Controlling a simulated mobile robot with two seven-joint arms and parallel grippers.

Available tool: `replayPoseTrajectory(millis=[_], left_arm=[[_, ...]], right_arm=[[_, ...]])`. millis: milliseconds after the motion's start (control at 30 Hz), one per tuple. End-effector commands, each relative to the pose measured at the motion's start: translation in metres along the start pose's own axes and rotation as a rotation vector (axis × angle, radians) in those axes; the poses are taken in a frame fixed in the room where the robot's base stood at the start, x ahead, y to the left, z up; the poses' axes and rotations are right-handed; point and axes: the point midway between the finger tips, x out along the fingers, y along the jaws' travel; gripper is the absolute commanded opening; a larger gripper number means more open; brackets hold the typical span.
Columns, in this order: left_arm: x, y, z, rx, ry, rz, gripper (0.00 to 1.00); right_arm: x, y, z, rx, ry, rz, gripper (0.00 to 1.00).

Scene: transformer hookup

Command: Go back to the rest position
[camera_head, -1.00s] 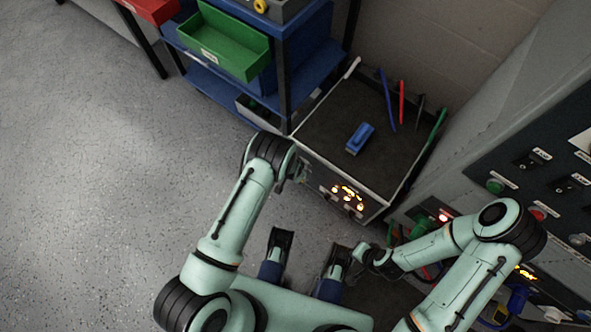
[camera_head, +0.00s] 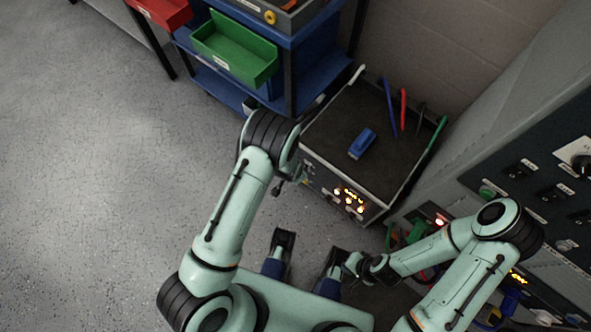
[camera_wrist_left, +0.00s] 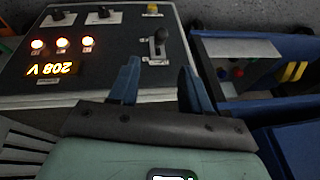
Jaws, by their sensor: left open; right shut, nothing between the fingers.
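My right gripper (camera_head: 351,261) is shut and empty, low in the middle of the head view, in front of the transformer box (camera_head: 325,130) and apart from it. My left arm reaches up at the left of the box; its elbow and forearm mostly hide the left gripper in the head view. In the left wrist view the left gripper (camera_wrist_left: 160,78) is open, its two blue fingers apart with nothing between them. Beyond the fingers is a dark panel (camera_wrist_left: 95,50) with lit lamps, an upside-down "208 V" display and a black lever (camera_wrist_left: 159,42).
A blue shelf (camera_head: 325,75) with a green bin (camera_head: 235,52) stands behind my left arm. A grey cabinet (camera_head: 500,125) with switches rises close on the right. A blue block (camera_head: 362,143) and several coloured rods lie on the box. The floor at left is clear.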

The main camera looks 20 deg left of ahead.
Motion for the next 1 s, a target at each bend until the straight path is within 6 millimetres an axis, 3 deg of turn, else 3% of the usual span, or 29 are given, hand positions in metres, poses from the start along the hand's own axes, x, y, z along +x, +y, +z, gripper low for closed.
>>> replayPoseTrajectory(millis=[467,567,667,767,900,1000], left_arm=[[0.001,0.000,0.000,0.000,0.000,0.000,0.48],[0.001,0.001,0.009,-0.023,-0.013,0.009,0.48],[0.001,0.009,0.042,-0.115,-0.061,0.046,0.48],[-0.007,0.028,0.093,-0.279,-0.136,0.110,0.48],[-0.032,0.064,0.150,-0.518,-0.233,0.202,0.48],[-0.052,0.085,0.174,-0.654,-0.284,0.253,0.48]], right_arm=[[0.000,0.000,0.000,0.000,0.001,0.000,0.00],[0.000,0.000,0.000,0.000,0.001,0.000,0.00],[0.000,0.000,0.000,0.000,0.001,0.000,0.00],[0.000,0.000,0.000,0.000,0.001,0.000,0.00],[0.000,0.000,0.000,0.000,0.001,0.000,0.00],[0.000,0.000,0.000,0.000,0.001,0.000,0.00]])
